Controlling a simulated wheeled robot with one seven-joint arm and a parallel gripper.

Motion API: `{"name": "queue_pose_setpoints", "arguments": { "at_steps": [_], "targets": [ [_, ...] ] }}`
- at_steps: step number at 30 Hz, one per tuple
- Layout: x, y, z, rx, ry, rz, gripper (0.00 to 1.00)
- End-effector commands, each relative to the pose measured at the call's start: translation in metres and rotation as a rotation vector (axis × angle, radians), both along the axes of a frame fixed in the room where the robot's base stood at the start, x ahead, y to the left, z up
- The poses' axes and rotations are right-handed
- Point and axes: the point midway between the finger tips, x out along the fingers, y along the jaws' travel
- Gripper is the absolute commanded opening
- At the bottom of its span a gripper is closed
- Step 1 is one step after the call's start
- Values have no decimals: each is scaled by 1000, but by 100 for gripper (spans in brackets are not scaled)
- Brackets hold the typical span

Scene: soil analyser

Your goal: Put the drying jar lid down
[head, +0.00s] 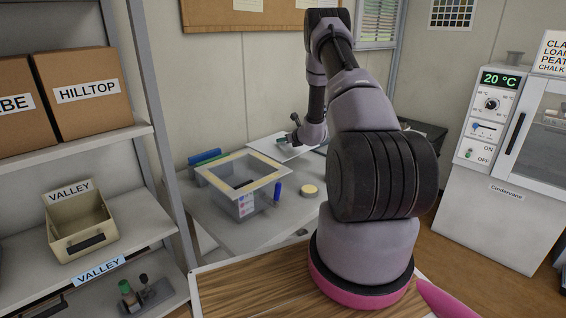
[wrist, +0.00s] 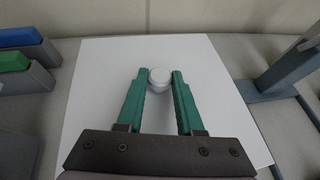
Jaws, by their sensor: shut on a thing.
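The drying jar lid (wrist: 160,76), a small white rounded piece, shows between the fingertips of my gripper (wrist: 160,80) in the wrist view. The green fingers are shut on it from both sides. Below it is a plain white sheet (wrist: 95,75) on the grey bench; I cannot tell whether the lid touches the sheet. In the head view my gripper (head: 284,141) is small and low over the white sheet (head: 268,151) at the back of the bench, and the lid cannot be made out there. No jar can be made out.
A grey box with a pale rim (head: 209,176) stands at the bench's front left, with a blue cylinder (head: 277,193) and a round pale disc (head: 309,190) nearby. Blue (wrist: 17,38) and green (wrist: 14,60) topped blocks lie left of the sheet. A grey stand (wrist: 272,82) is right.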

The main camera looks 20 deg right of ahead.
Motion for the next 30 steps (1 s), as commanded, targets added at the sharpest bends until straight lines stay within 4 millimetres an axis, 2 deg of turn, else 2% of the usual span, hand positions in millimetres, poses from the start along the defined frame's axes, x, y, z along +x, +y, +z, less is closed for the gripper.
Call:
{"name": "queue_pose_setpoints", "arguments": {
  "at_steps": [1,4,11,18,29,30],
  "targets": [
    [0,0,-12,3,1,-1,0],
    [-1,0,-30,2,2,-1,0],
    [0,0,-49,1,-1,0,0],
    [0,0,-81,1,0,0,0],
    [0,1,-85,0,-1,0,0],
    [0,1,-85,0,0,0,47]
  ]
}}
